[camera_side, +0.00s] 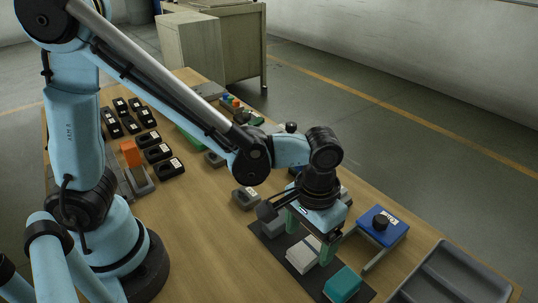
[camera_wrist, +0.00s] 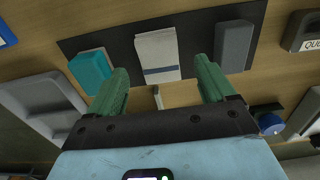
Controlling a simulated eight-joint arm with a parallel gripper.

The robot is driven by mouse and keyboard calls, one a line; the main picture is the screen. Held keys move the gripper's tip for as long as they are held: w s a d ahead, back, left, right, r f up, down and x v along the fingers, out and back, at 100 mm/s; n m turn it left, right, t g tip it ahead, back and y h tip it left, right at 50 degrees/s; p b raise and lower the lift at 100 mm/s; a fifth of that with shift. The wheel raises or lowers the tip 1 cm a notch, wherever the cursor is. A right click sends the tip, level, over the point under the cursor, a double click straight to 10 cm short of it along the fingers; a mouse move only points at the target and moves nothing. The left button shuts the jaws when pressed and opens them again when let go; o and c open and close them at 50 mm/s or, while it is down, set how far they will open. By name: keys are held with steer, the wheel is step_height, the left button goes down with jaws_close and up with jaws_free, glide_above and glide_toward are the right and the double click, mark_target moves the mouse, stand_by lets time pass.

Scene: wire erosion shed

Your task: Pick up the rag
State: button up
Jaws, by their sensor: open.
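The rag, a folded white cloth with a blue stripe, lies on a dark mat (camera_side: 322,283). I see it in the side view (camera_side: 301,256) and in the wrist view (camera_wrist: 158,54). My gripper (camera_side: 309,243) points down over the mat, its green fingers apart and empty. In the wrist view the rag appears ahead of the space between the fingertips (camera_wrist: 160,66), and nothing is gripped. The side view does not show clearly how high the fingertips are above the rag.
A teal block (camera_side: 343,284) and a grey block (camera_wrist: 235,44) lie on the mat, one on each side of the rag. A blue device with a black knob (camera_side: 383,229) and a grey tray (camera_side: 460,272) stand to the right. Several black boxes fill the table's far left.

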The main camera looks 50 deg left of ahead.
mark_target(307, 253)
steer(key=shift+f, duration=1.3)
steer(key=c, duration=1.1)
